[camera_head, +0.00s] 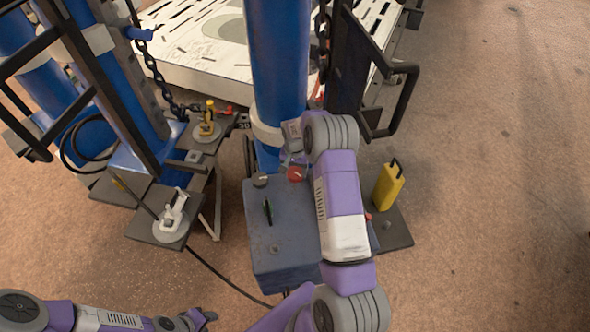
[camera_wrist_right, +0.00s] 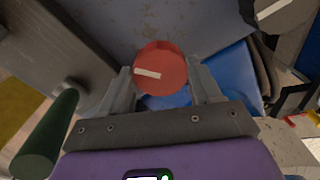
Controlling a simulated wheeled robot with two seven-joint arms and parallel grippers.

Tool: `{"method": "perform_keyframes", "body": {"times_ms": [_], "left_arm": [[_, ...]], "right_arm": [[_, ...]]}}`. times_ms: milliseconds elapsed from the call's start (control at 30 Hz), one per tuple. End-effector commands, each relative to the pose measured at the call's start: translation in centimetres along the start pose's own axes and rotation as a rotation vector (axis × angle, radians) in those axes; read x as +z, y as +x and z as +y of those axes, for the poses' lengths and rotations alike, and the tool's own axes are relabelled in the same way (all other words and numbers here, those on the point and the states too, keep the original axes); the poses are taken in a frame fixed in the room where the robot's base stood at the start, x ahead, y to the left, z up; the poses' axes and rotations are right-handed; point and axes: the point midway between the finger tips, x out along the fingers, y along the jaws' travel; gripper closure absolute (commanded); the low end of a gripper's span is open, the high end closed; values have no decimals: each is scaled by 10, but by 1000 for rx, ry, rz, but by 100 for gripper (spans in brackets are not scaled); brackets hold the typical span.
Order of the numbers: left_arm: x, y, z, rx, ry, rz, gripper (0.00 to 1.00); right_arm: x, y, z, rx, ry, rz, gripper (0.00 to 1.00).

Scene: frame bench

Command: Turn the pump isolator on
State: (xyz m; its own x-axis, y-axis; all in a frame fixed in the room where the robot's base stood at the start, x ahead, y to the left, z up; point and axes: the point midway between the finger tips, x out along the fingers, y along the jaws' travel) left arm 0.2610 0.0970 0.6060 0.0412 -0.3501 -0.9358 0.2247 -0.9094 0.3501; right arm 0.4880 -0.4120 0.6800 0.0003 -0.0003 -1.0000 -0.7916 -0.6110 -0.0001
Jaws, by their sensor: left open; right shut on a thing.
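A red round knob (camera_head: 295,174) with a white pointer mark sits on the far part of a blue-grey box (camera_head: 285,240); I take it to be the pump isolator. In the right wrist view the red knob (camera_wrist_right: 162,68) lies between the two fingers, its white mark running nearly across the picture. My right gripper (camera_wrist_right: 162,88) is shut on this knob; in the head view my arm partly hides it. My left gripper (camera_head: 207,317) is open and empty at the bottom left, well away from the box.
A blue post (camera_head: 280,70) rises behind. A yellow block (camera_head: 388,186) stands right. A white clamp-like part (camera_head: 174,212) stands left. Floor at right is clear.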

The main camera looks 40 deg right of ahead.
Motion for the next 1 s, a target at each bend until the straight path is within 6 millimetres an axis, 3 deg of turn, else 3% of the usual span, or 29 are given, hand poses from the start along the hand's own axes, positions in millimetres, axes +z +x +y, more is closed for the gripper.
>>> {"method": "perform_keyframes", "body": {"times_ms": [500, 1000], "left_arm": [[0, -9, 3, 0, 0, 0, 57], [0, -13, 5, 0, 0, 0, 57]], "right_arm": [[0, -1, -1, 1, 453, 1, 67], [0, 0, -1, 0, 655, 0, 67]]}}
